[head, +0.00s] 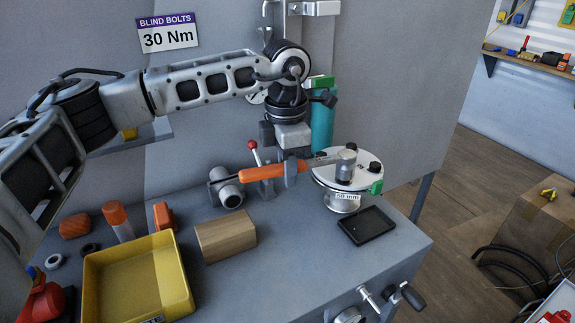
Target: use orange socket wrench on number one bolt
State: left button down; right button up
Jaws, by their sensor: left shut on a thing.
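My left gripper (290,172) points down over the bench and is shut on the orange socket wrench (262,172). The wrench lies about level, its orange handle to the left and its grey shaft to the right. Its socket end (346,160) is over the round white flange (332,182), which carries a "50 mm" label. I cannot tell whether the socket is seated on a bolt. Dark bolt heads and a green tag (376,187) show on the flange; the number one bolt cannot be made out. My right gripper is out of view.
A yellow tray (137,249), a wooden block (226,236) and a black pad (367,225) are on the bench. A grey pipe fitting (230,195) and a red-knobbed lever (253,146) stand left of the flange. A teal cylinder (322,128) stands behind.

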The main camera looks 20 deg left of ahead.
pick_arm(q)
jog(key=shift+r, duration=0.2)
jog(key=shift+r, duration=0.15)
dwell(0.5)
jog(key=shift+r, duration=0.3)
jog(key=shift+r+p, duration=0.2)
jog(key=shift+p, duration=0.1)
dwell(0.5)
